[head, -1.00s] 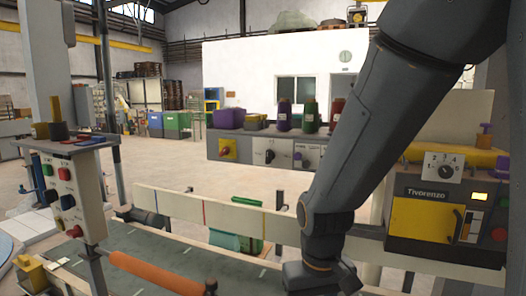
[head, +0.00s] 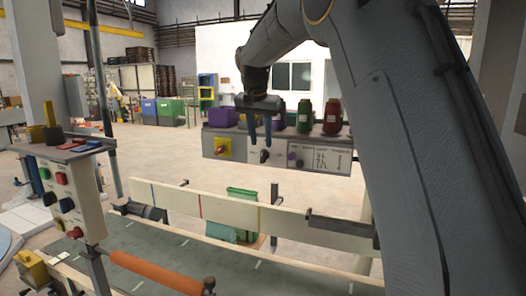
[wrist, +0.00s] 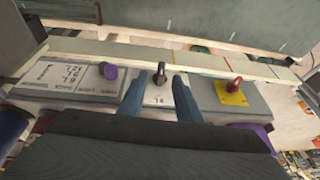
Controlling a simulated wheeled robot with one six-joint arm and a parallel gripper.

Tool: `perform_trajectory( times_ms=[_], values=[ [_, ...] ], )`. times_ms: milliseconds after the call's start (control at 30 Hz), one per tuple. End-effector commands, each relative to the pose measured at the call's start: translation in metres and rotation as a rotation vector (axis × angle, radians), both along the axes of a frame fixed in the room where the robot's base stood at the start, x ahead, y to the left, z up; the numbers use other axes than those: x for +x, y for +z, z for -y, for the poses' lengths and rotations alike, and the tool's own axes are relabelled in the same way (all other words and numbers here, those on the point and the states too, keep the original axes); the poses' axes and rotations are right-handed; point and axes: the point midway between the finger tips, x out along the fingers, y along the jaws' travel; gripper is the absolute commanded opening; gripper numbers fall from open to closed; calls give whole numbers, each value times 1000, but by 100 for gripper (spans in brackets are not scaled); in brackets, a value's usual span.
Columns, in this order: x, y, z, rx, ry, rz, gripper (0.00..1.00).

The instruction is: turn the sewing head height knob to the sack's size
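A grey and white control panel (head: 226,155) stands across the far side of the conveyor. It carries a black pointer knob (head: 264,156) in the middle, a red knob on a yellow plate (head: 223,148) to its left, and a purple knob (head: 292,156) to its right. I cannot read which one is for sewing head height. My gripper (head: 260,140) is open in front of the black knob. In the wrist view the black knob (wrist: 160,72) shows between and just beyond the fingertips (wrist: 157,88), apparently untouched.
A printed size chart (wrist: 62,76) is beside the purple knob. Purple, green and red spools (head: 304,116) stand on the panel top. A button box (head: 66,192) stands at left. A pale rail (head: 222,208) runs below the panel.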

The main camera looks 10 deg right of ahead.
Motion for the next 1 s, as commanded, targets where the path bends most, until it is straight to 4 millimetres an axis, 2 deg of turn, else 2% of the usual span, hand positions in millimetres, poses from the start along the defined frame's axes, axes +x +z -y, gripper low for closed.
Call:
perform_trajectory(
  times_ms=[67, 167, 600, 1000],
  values=[
    [5, 4, 0, 1, -11, 7, 31],
    [8, 0, 1, 1, -17, 8, 31],
    [29, -57, 11, 1, -14, 8, 31],
    [32, -65, 12, 2, -14, 10, 31]
  ],
)
